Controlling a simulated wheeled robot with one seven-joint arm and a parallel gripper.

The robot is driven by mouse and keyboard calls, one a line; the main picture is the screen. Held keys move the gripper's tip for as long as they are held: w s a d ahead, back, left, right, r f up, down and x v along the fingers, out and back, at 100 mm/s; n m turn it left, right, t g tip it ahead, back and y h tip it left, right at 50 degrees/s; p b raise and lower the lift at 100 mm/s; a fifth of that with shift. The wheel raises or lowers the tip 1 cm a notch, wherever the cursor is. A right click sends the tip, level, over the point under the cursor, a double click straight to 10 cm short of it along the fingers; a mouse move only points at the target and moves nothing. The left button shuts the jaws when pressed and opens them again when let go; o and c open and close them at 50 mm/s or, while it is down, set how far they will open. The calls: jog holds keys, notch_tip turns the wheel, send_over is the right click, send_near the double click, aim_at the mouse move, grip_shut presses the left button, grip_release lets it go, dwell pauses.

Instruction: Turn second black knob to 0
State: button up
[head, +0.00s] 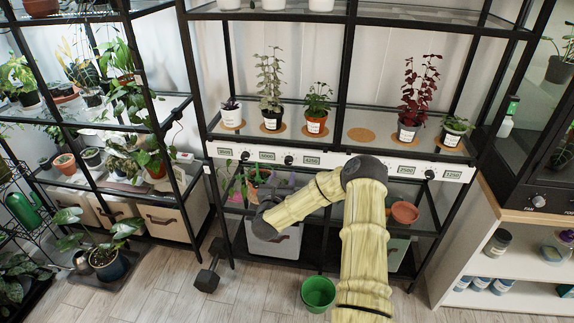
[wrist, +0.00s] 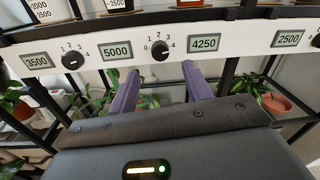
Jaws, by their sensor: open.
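The second black knob (wrist: 160,50) is on the white panel (wrist: 240,39), between the displays reading 5000 (wrist: 117,51) and 4250 (wrist: 204,43). In the head view the same knob (head: 289,159) is just above my gripper (head: 279,181). In the wrist view, my gripper's (wrist: 160,69) two purple fingers are apart, with nothing between them. Their tips are lower than the knob, one on each side, and appear clear of it.
The first knob (wrist: 72,61) is to the left, beside the 3500 display (wrist: 38,61). Potted plants stand on the shelf above the panel. Below are a terracotta pot (head: 404,212), leafy plants and a grey bin (head: 272,243).

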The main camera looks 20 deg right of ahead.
aim_at(288, 162)
jog(key=x, duration=0.7)
jog(key=shift+w+d, duration=0.1)
jog(key=shift+w, duration=0.1)
jog(key=c, duration=1)
